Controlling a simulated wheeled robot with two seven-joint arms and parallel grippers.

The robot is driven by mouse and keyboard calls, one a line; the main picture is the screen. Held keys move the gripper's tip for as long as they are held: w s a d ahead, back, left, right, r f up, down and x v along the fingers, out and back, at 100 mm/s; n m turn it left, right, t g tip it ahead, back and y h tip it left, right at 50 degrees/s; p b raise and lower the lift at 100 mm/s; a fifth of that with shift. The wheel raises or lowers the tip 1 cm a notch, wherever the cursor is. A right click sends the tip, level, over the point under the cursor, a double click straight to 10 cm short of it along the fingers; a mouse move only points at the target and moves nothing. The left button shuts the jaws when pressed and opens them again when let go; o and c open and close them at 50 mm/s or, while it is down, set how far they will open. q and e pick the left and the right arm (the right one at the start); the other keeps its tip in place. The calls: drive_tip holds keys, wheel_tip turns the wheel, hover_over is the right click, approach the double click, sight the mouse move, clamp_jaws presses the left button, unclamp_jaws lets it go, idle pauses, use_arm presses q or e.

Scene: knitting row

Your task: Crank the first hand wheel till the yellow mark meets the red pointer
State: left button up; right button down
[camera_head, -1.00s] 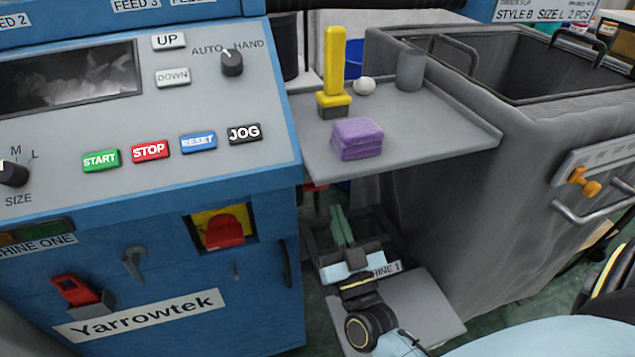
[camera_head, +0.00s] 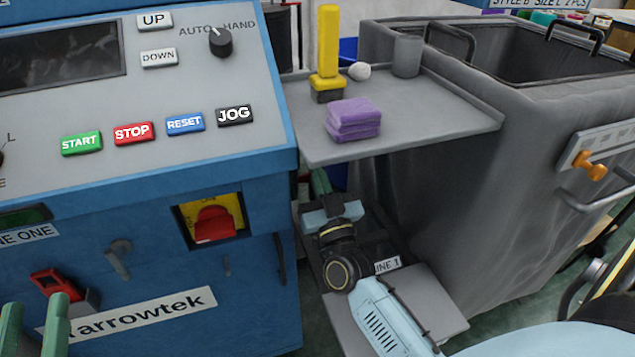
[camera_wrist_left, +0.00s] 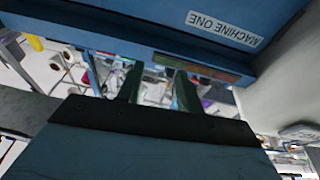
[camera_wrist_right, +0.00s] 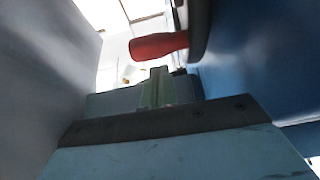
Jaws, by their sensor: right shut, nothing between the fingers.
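A red crank handle (camera_wrist_right: 158,46) on a dark round part (camera_wrist_right: 199,28), which looks like the hand wheel, shows in the right wrist view beside the blue machine's side. My right gripper (camera_wrist_right: 157,88) is shut and empty, just below the handle and apart from it. In the head view my right gripper (camera_head: 319,183) reaches under the grey shelf, its tips partly hidden; the wheel is hidden there. My left gripper (camera_head: 36,322) is open and empty in front of the machine; its fingers also show in the left wrist view (camera_wrist_left: 160,88). I cannot see the yellow mark or red pointer.
The blue machine (camera_head: 140,255) stands at left with its button panel. The grey shelf (camera_head: 440,118) holds a yellow tool (camera_head: 328,50) and purple block (camera_head: 353,118) above my right arm. A grey bin (camera_head: 460,220) stands close at right, leaving a narrow gap.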

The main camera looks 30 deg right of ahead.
use_arm(q)
drive_tip(key=shift+s+d+r+t+h+b, duration=0.15)
drive_tip(key=shift+s+r+t+h, duration=0.15)
drive_tip(key=shift+r+t, duration=0.35)
drive_tip(key=shift+s+a+r+t+h+b, duration=0.15)
drive_tip(key=shift+s+r+t+h, duration=0.15)
drive_tip(key=shift+r, duration=0.55)
use_arm(e)
drive_tip(key=shift+f, duration=0.55)
use_arm(q)
drive_tip(key=shift+d, duration=0.1)
use_arm(e)
drive_tip(key=shift+f, duration=0.1)
use_arm(q)
drive_tip(key=shift+w+f+g+y, duration=0.25)
drive_tip(key=shift+f+y, duration=0.15)
drive_tip(key=shift+f, duration=0.05)
use_arm(e)
drive_tip(key=shift+w+f, duration=0.1)
drive_tip(key=shift+f, duration=0.55)
